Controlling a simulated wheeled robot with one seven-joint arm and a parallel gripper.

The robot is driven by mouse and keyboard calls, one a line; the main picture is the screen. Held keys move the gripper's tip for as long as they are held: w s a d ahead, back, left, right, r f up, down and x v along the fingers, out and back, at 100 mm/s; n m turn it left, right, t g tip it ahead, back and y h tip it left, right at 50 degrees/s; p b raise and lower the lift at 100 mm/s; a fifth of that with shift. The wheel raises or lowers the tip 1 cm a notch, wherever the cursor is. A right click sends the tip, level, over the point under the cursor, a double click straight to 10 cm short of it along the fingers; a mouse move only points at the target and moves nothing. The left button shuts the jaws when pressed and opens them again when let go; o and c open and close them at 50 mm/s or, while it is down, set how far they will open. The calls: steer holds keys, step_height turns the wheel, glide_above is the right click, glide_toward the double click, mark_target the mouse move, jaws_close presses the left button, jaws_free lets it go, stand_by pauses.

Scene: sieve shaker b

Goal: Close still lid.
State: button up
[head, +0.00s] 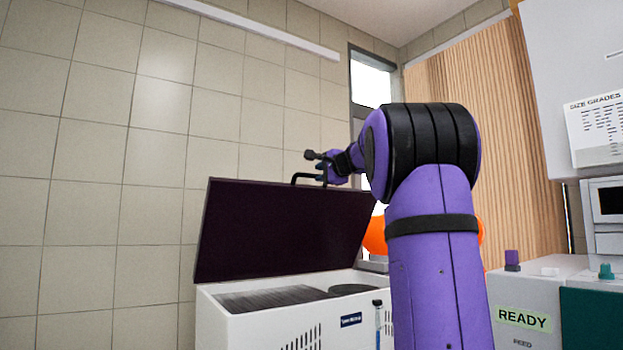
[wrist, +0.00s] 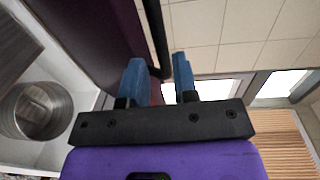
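The still lid (head: 270,232) is a dark purple panel. It stands raised and tilted open on the white chest (head: 230,318) in the head view. A black bar handle (head: 300,178) sits at its upper edge and also shows in the wrist view (wrist: 155,35). My gripper (head: 322,160) is at that handle, by the lid's top edge. In the wrist view my gripper (wrist: 162,78) has its two blue fingers apart, with the handle bar reaching between them. A gap shows beside the bar, though contact at the fingertips is hard to judge.
Inside the open chest are a dark slatted surface (head: 270,299) and a round metal pot (wrist: 42,110). An orange object (head: 375,236) is partly hidden behind my arm. A grey machine with a READY label (head: 523,319) stands at right. A tiled wall rises behind.

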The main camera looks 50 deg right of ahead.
mark_target(314, 176)
steer(key=x, duration=0.5)
steer(key=shift+w, duration=0.35)
jaws_close()
